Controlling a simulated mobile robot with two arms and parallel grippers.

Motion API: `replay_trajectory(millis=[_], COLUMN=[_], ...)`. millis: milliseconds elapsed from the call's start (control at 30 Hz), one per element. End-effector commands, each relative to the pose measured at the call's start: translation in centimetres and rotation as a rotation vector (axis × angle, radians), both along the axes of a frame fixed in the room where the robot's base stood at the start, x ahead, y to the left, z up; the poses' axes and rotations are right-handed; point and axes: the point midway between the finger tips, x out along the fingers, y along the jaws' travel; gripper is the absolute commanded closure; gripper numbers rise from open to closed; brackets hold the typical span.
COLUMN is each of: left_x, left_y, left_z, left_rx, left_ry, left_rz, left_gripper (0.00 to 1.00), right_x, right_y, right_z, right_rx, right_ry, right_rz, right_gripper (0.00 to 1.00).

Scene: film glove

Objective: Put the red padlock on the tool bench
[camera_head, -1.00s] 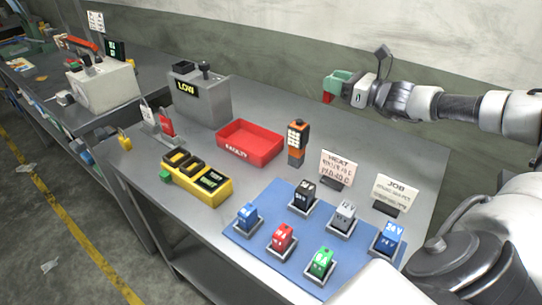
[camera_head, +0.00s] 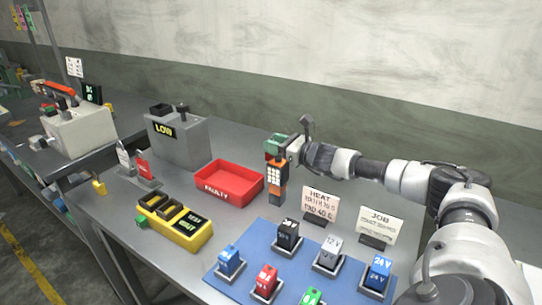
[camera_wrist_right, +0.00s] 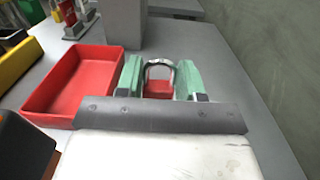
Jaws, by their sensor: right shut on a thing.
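My right gripper (camera_head: 273,148) has green fingers and is shut on the red padlock. In the right wrist view the padlock (camera_wrist_right: 158,88), with its silver shackle, sits between the two green fingers (camera_wrist_right: 159,76). A grey bench (camera_head: 105,207) lies below the gripper. Another grey bench (camera_head: 22,133) stands at the far left; no label tells which is the tool bench. My left gripper is not in view.
A red FAULTY tray (camera_head: 229,184) lies left of the gripper; the orange meter (camera_head: 278,171) stands close below it. A grey LOW box (camera_head: 178,140), yellow charger (camera_head: 175,222), sign cards (camera_head: 319,205) and a blue mat (camera_head: 251,252) with several batteries occupy the near bench.

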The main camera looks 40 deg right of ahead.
Motion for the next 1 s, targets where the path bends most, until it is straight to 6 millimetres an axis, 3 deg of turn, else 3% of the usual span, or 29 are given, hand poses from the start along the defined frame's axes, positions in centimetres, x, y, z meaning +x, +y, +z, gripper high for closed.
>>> replay_trajectory(millis=[167, 433, 833, 867, 1000], left_x=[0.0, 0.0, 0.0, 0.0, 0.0], left_y=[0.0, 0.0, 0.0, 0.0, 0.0], left_z=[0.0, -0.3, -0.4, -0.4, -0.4], left_rx=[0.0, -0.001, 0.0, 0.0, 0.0], left_ry=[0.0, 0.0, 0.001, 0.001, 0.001], left_rz=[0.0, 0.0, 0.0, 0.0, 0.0], left_gripper=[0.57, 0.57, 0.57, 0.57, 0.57], right_x=[1.0, 1.0, 1.0, 1.0, 1.0], right_y=[0.4, 0.4, 0.3, 0.3, 0.3], right_z=[-0.9, -4.5, -5.0, -4.9, -4.9], right_rx=[0.0, -0.001, 0.0, 0.0, -0.001], right_ry=[0.001, 0.002, 0.001, 0.001, 0.002], right_rz=[0.001, 0.0, 0.0, 0.0, 0.0], right_gripper=[1.0, 1.0, 1.0, 0.58, 0.37])
